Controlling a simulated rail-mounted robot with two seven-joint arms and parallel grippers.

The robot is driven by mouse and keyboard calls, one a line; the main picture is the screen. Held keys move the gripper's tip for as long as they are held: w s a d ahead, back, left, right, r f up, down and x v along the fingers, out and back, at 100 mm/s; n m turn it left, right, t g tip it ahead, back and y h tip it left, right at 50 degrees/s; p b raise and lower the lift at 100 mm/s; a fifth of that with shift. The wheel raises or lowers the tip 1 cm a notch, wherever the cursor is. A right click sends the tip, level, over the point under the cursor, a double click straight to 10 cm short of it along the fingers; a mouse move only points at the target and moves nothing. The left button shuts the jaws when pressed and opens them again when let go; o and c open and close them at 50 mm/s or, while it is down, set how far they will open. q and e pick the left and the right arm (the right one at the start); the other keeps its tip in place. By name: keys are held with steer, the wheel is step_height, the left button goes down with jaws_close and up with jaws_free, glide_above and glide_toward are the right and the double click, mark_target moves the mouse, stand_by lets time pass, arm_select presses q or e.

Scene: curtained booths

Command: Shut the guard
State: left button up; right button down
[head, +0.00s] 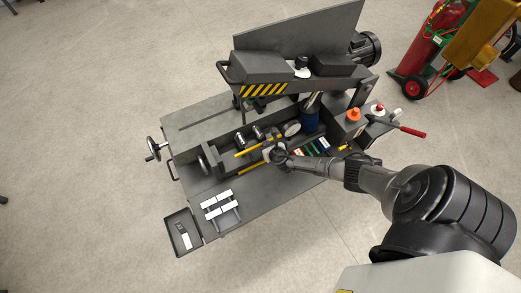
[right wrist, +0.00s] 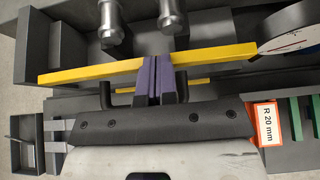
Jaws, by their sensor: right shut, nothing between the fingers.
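A dark grey machine stands in the middle of the head view. Its beam with yellow-black stripes (head: 264,90) and a black loop handle (head: 223,72) is above the bed. A flat grey panel (head: 305,35) stands tilted up behind it. I cannot tell for sure which of these is the guard. My right gripper (head: 273,153) is low over the machine's front trough, apart from the beam and its handle. In the right wrist view its purple fingers (right wrist: 155,62) are shut and empty, over or against a yellow bar (right wrist: 90,72); contact is unclear. My left gripper is out of view.
A round dial (right wrist: 290,28) and metal cylinders (right wrist: 170,17) are close to the right fingers. An orange-labelled block (right wrist: 267,124) lies to the right. A handwheel (head: 153,149), small tray (head: 183,232) and red-handled lever (head: 411,132) edge the machine. A red cylinder cart (head: 437,50) stands back right.

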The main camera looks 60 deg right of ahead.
steer(key=shift+w, duration=0.1)
steer(key=p+v, duration=0.6)
steer(key=v, duration=0.7)
steer(key=shift+r, duration=0.25)
steer(key=shift+d, duration=0.1)
